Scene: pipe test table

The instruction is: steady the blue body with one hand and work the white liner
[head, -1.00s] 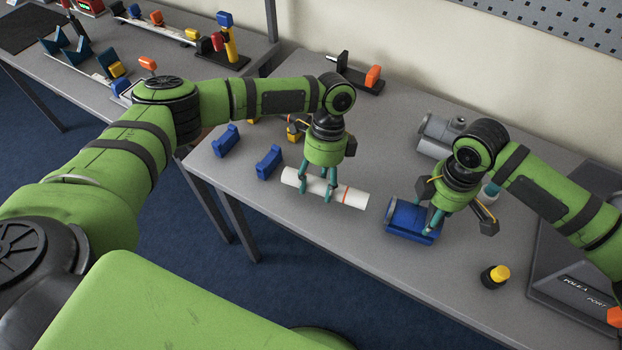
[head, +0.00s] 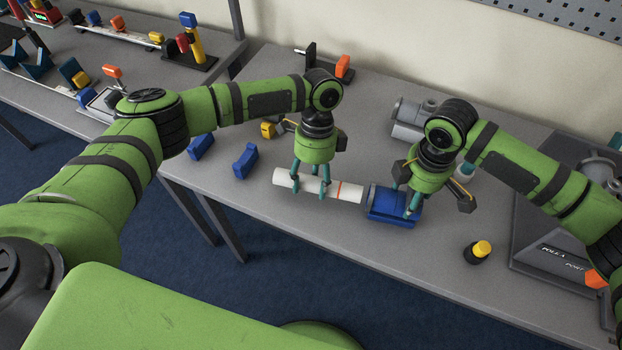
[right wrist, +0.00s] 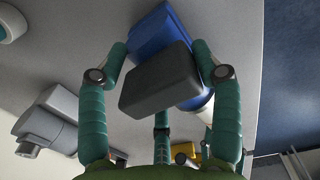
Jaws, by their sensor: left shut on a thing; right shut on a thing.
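The white liner (head: 350,191) is a tube with an orange ring near its right end. My left gripper (head: 309,189) is shut on it left of the ring and holds it roughly level. The blue body (head: 385,208) lies on the table to its right. My right gripper (head: 402,201) is shut on the blue body from above. The liner's right end is at the body's left end, roughly in line; I cannot tell whether it is inside. In the right wrist view the blue body (right wrist: 160,32) is partly hidden by a dark grey block between the fingers.
Two blue cradles (head: 245,161) stand left of the liner. A grey cylindrical fitting (head: 408,116) is behind my right gripper. A yellow-topped black knob (head: 478,251) stands front right, near a dark grey panel (head: 550,250). The table in front of the liner is clear.

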